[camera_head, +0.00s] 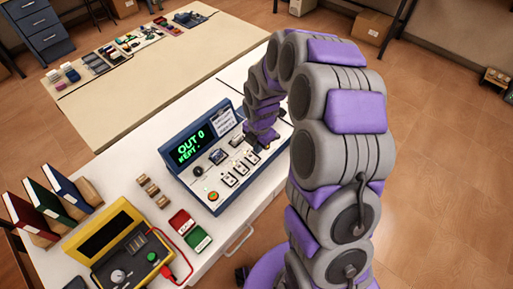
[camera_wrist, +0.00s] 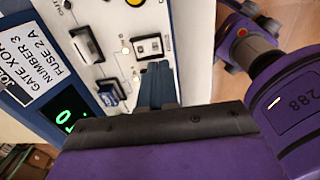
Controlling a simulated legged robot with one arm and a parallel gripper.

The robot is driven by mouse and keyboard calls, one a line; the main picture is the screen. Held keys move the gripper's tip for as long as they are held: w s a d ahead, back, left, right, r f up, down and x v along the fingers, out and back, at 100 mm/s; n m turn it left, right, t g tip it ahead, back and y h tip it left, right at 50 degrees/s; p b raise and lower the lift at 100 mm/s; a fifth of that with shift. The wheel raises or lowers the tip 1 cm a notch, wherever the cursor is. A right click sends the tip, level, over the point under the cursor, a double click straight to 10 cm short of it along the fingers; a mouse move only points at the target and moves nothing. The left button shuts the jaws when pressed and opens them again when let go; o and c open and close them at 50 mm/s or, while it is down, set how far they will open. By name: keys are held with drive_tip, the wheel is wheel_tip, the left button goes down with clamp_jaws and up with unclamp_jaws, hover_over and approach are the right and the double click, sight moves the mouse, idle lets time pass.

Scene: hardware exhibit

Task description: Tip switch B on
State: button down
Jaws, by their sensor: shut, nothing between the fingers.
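A blue console (camera_head: 172,158) with a pale sloped panel stands on the white bench. Its green display (camera_head: 193,146) reads "OUT 0" with a second line beneath. A row of small switches (camera_head: 229,180) runs along the panel's lower part; their letters are too small to read, so I cannot tell which is B. In the wrist view a switch (camera_wrist: 148,46) lies just beyond my fingertips, and another rocker (camera_wrist: 87,45) is further left. My gripper (camera_wrist: 158,72) is shut and empty, its tips close over the panel; contact cannot be told. In the head view my arm hides part of the panel's right side.
A white label (camera_wrist: 33,75) reads "GATE XOR NUMBER 3 FUSE 2 A". A yellow meter (camera_head: 122,250) with red leads, red and green blocks (camera_head: 190,230), small wooden pieces (camera_head: 148,190) and books (camera_head: 48,205) stand left of the console. Another table (camera_head: 135,100) is behind.

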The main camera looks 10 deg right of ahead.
drive_tip(key=shift+s+r+m+p, duration=0.55)
drive_tip(key=shift+s+r+m, duration=2.4)
drive_tip(key=shift+r, duration=3.3)
drive_tip(key=s+d+r+m+g, duration=0.1)
drive_tip(key=s+r+m, duration=0.3)
drive_tip(key=s+m, duration=0.5)
drive_tip(key=s+d+r+m+g, duration=0.1)
drive_tip(key=s+r+m, duration=0.3)
drive_tip(key=s+m, duration=0.6)
drive_tip(key=s, duration=0.7)
drive_tip(key=shift+s+r, duration=0.25)
drive_tip(key=shift+r, duration=0.05)
drive_tip(key=shift+d, duration=0.1)
